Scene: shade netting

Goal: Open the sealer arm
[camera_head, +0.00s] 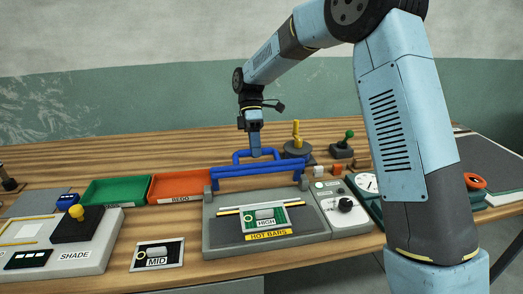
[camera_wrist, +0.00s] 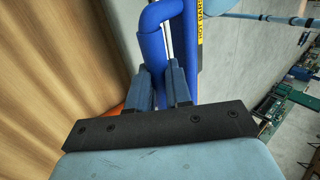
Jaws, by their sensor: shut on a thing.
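The sealer (camera_head: 220,238) is a grey unit with a "HOT BARS" label at its front. Its blue sealer arm (camera_head: 258,171) is raised at the back edge of the bed, clear of the bars. The blue handle (camera_head: 240,155) stands beyond the arm's crossbar. My gripper (camera_head: 255,153) points down and is shut on this handle. In the wrist view, the fingers (camera_wrist: 161,86) are around the blue handle (camera_wrist: 152,45); the exact contact is partly hidden. A small mesh piece marked "HIGH" (camera_head: 283,216) lies on the bed.
A control box (camera_head: 344,218) with a black knob adjoins the sealer's right side. Orange (camera_head: 180,186) and green (camera_head: 115,190) trays stand left. A "MID" piece (camera_head: 175,247) and a "SHADE" station (camera_head: 95,262) are at front left. A grey turntable (camera_head: 297,149) with a yellow post stands behind.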

